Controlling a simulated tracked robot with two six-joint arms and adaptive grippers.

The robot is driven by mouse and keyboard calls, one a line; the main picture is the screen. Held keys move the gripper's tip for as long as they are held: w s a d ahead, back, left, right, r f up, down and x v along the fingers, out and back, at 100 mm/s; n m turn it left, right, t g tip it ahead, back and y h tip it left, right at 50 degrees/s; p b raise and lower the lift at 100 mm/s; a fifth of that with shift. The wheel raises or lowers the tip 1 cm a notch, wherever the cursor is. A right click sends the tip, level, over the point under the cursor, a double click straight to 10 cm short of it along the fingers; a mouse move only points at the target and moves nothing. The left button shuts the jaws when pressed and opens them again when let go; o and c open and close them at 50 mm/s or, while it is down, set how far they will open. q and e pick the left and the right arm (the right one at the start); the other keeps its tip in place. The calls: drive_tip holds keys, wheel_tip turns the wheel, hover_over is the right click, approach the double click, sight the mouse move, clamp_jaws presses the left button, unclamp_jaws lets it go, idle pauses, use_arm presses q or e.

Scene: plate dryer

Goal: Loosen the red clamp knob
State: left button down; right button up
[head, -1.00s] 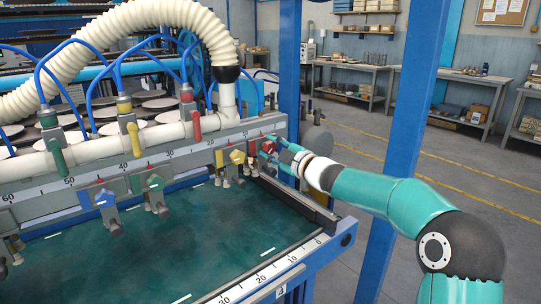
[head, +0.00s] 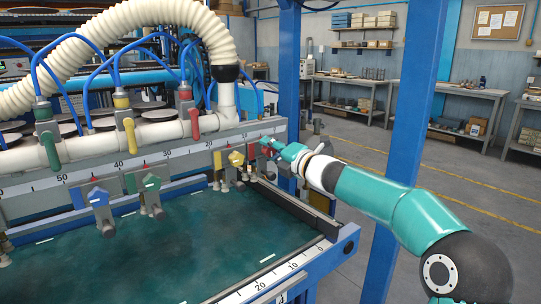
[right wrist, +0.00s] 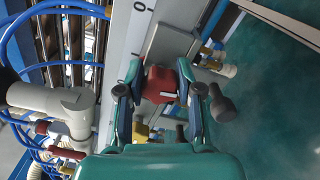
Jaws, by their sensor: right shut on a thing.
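The red clamp knob (right wrist: 160,84) sits between the two fingers of my right gripper (right wrist: 158,92) in the right wrist view, with a finger against each side. In the head view the red knob (head: 268,143) is at the right end of the scale rail (head: 150,157), partly hidden by my right gripper (head: 278,147). My right gripper is shut on the knob. A yellow knob (head: 236,158), a green knob (head: 151,182) and a blue knob (head: 97,197) are on the same rail, to the left. My left gripper is not in view.
Below the rail is a dark green bed (head: 170,240) with a blue frame. A blue upright post (head: 409,130) stands beside my right arm. Blue hoses and a white corrugated hose (head: 140,20) run above the rail. The floor at right is clear.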

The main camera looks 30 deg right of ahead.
drive_tip(key=shift+f+n+b, duration=0.2)
drive_tip(key=shift+n+b, duration=0.15)
drive_tip(key=shift+n, duration=0.8)
drive_tip(key=shift+f+n+b, duration=0.15)
drive_tip(key=shift+n+b, duration=0.2)
drive_tip(key=shift+n, duration=0.8)
drive_tip(key=o, duration=1.2)
drive_tip(key=shift+r, duration=0.1)
drive_tip(key=shift+c, duration=0.2)
drive_tip(key=shift+r, duration=0.1)
drive_tip(key=shift+s, duration=0.1)
drive_tip(key=s, duration=1.1)
drive_tip(key=shift+s+d, duration=0.4)
drive_tip(key=shift+d, duration=0.05)
